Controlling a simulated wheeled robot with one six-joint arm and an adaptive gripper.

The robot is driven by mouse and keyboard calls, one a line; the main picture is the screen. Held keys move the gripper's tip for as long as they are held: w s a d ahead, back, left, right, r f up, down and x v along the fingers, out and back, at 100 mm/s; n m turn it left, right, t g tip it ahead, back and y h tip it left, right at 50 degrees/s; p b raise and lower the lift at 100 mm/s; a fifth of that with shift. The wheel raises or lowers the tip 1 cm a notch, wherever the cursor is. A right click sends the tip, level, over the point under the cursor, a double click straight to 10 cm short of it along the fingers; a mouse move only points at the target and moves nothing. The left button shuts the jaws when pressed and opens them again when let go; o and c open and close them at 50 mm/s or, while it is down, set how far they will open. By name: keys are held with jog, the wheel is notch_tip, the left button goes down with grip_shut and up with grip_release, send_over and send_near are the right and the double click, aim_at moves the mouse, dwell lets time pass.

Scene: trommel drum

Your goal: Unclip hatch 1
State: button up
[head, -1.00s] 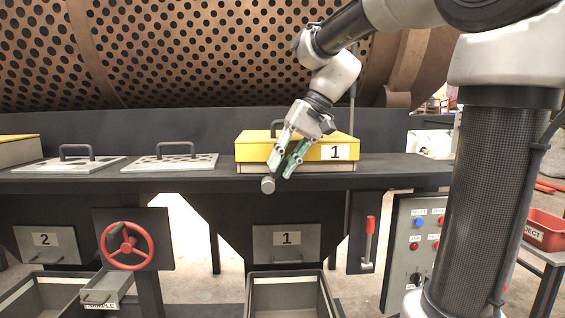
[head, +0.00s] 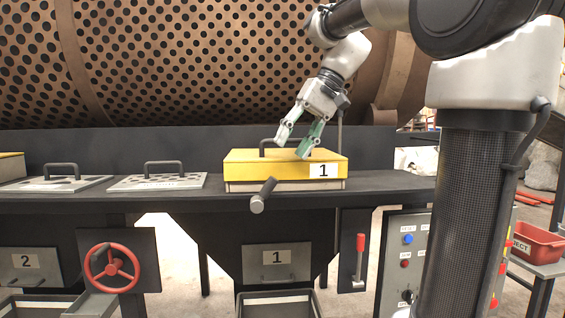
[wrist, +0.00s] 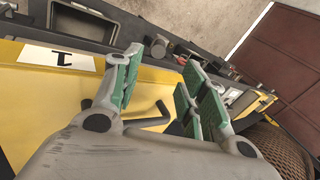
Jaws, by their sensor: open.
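Hatch 1 (head: 240,168) is a yellow lid with a pale lower edge, a "1" label and a dark handle on top. It lies on the dark bench and looks closed. A dark clip lever (head: 263,195) with a round end sticks out from its front, pointing down and left towards me. In the wrist view, the yellow hatch (wrist: 35,85) runs along the left, and a dark bent bar (wrist: 150,117) shows between the fingers (wrist: 165,80). I cannot tell whether they touch it.
Two flat perforated lids (head: 157,182) with handles lie to the left on the bench (head: 400,186). The perforated drum (head: 200,60) rises behind. Below are a chute door labelled 1 (head: 277,275), a red handwheel (head: 112,268), a red-handled lever (head: 360,245) and a button panel (head: 405,260).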

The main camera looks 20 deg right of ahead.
jog(key=shift+v, duration=0.8)
